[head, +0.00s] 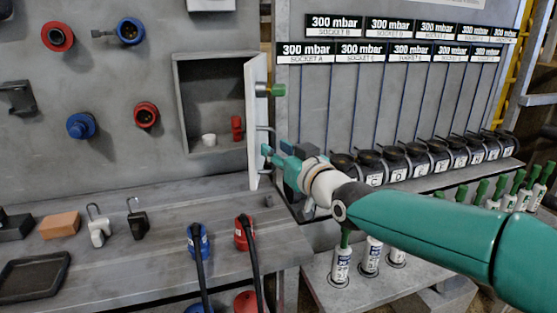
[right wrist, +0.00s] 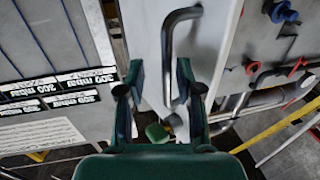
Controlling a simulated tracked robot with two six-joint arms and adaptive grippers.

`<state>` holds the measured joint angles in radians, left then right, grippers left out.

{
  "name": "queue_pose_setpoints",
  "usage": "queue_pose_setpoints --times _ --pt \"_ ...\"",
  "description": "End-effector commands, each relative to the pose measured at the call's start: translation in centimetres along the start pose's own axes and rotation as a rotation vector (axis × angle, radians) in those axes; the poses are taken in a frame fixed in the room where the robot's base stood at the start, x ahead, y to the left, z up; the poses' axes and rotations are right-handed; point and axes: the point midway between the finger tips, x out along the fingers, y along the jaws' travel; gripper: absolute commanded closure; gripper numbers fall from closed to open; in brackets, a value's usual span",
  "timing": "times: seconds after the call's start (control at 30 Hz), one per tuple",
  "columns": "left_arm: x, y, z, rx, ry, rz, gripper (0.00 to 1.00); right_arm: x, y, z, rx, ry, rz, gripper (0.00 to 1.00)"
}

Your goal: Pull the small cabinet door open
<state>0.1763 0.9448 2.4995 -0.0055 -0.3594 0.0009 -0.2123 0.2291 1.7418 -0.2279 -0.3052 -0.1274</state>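The small cabinet (head: 180,100) is set in the grey wall, and its interior is exposed. Its white door (head: 254,110) stands swung out at the cabinet's right edge, seen nearly edge-on. A green knob (head: 277,90) sits on the door's outer side, with a bent metal handle (head: 266,129) below it. My right gripper (head: 272,152) is beside the door near the handle. In the right wrist view its fingers (right wrist: 160,72) are apart, with the handle (right wrist: 167,50) ahead near the right fingertip. I cannot tell whether they touch. My left gripper is out of view.
Inside the cabinet are a white cup (head: 208,140) and a red item (head: 237,128). The bench below holds an orange block (head: 60,225), padlocks (head: 98,226) and blue and red plugs (head: 243,233). Several dark sockets (head: 395,160) line the right side.

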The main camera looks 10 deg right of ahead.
Motion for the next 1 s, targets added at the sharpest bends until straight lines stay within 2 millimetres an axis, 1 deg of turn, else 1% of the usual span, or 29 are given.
queue_pose_setpoints --times 0.17,0.4,0.5,0.6,0.7,0.8,1.0 --pt "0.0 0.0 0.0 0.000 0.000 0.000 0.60 -2.0 0.0 -0.1 0.000 0.001 0.000 0.65" --pt "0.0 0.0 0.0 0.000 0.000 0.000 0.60 -6.9 0.0 0.0 0.000 0.000 0.001 0.65" --pt "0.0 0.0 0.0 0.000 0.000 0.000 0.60 -8.8 0.1 0.1 0.000 0.000 0.002 0.65" --pt "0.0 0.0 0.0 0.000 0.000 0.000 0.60 -10.3 0.0 0.2 0.001 -0.002 0.002 0.65" --pt "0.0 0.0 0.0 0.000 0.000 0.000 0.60 -11.2 0.0 0.2 0.000 -0.003 0.001 0.65" --pt "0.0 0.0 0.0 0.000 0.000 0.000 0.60 -11.8 0.0 0.3 0.001 -0.003 0.001 0.65" --pt "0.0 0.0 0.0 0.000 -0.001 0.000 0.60 -11.9 0.0 0.3 0.001 -0.005 0.001 0.65"
